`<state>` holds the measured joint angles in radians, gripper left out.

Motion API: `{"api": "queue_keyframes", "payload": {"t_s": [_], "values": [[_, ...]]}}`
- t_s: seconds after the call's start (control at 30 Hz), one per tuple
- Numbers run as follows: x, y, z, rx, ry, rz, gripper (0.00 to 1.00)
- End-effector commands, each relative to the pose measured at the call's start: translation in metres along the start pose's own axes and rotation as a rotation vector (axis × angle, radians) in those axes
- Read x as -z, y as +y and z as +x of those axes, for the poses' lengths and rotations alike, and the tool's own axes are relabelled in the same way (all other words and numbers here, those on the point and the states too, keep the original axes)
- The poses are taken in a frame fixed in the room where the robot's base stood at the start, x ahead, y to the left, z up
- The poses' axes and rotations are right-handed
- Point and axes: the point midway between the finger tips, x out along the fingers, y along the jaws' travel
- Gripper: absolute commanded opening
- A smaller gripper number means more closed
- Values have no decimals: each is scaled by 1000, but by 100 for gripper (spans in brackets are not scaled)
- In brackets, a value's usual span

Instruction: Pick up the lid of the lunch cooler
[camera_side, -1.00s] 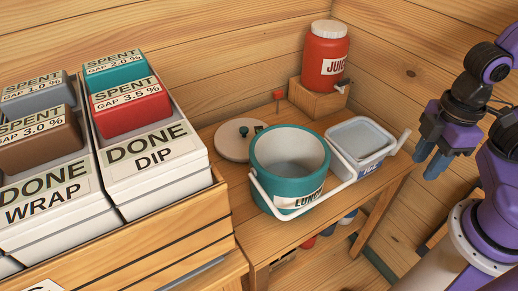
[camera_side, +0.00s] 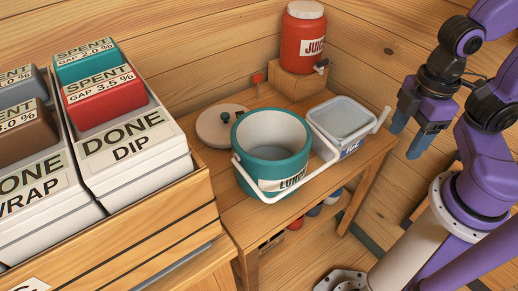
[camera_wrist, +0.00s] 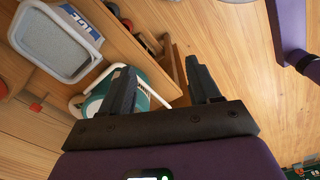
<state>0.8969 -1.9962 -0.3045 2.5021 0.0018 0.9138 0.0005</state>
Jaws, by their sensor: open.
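The lid (camera_side: 210,130) is a round cream disc with a dark teal knob. It lies flat on the wooden bench behind and left of the lunch cooler (camera_side: 245,165), which partly overlaps it in the side view. The cooler is a teal open tub with a cream inside and a white handle lowered across its front. My gripper (camera_side: 409,135) is open and empty, well right of the cooler and lid, beyond the ice box. In the wrist view my gripper (camera_wrist: 163,82) partly covers the cooler (camera_wrist: 150,102); I cannot make out the lid there.
The ice box (camera_side: 340,118) stands right of the cooler; it also shows in the wrist view (camera_wrist: 60,40). A red juice jug (camera_side: 302,40) sits on a wooden block behind. A crate of labelled bins (camera_side: 130,160) stands left.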

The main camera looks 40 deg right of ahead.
Motion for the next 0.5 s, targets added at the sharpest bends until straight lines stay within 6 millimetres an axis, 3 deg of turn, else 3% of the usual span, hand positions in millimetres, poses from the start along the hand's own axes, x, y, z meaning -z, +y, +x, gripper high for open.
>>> {"api": "queue_keyframes", "payload": {"t_s": [0.27, 0.37, 0.5], "values": [[4, 1, 0, 5, 2, 28, 62], [17, 5, 0, 23, 8, 127, 62], [52, 18, 2, 72, 25, 401, 62]]}}
